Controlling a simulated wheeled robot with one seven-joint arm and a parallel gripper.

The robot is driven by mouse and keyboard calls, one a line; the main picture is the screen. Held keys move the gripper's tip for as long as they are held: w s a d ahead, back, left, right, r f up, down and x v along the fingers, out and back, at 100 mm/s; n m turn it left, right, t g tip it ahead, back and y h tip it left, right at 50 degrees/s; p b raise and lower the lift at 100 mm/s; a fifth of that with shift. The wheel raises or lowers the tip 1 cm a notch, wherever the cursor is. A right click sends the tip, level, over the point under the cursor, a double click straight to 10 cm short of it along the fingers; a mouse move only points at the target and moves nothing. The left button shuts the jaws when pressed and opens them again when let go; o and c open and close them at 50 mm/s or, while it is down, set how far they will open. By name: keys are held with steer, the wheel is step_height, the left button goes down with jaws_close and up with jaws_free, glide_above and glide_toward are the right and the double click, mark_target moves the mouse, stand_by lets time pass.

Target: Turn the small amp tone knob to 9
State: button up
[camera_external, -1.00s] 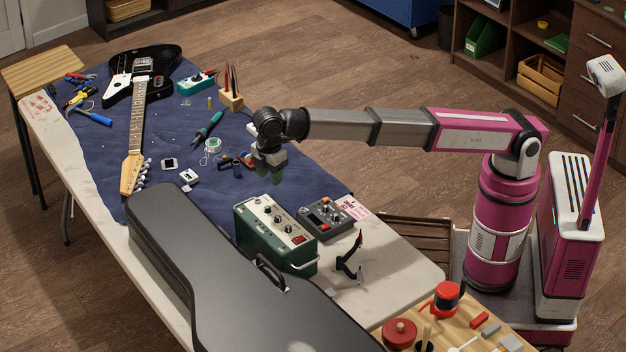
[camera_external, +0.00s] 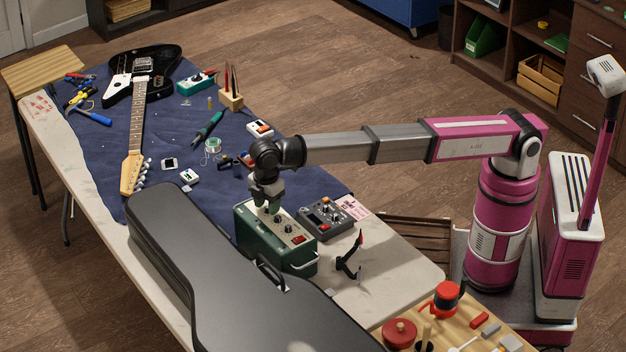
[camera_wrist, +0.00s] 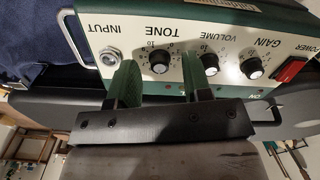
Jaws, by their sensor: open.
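The small green amp (camera_external: 262,247) stands on the bench, its pale control panel (camera_wrist: 228,45) facing up. In the wrist view the tone knob (camera_wrist: 160,62), black with a light cap, sits between the input jack and the volume knob (camera_wrist: 209,63). My gripper (camera_external: 268,208) is above the amp's left end, pointing down. In the wrist view its two green fingers (camera_wrist: 158,76) are apart, one on each side of the tone knob; whether they touch it cannot be told. The knob's exact setting is too small to read. In the external view the gripper hides the tone knob.
The gain knob (camera_wrist: 252,68) and red power switch (camera_wrist: 291,69) are further right on the panel. A black guitar case (camera_external: 190,255) lies close in front of the amp. A grey pedal unit (camera_external: 328,218) stands just behind it to the right.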

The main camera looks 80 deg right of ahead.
steer(key=shift+f, duration=0.2)
jaws_close()
steer(key=shift+m, duration=0.3)
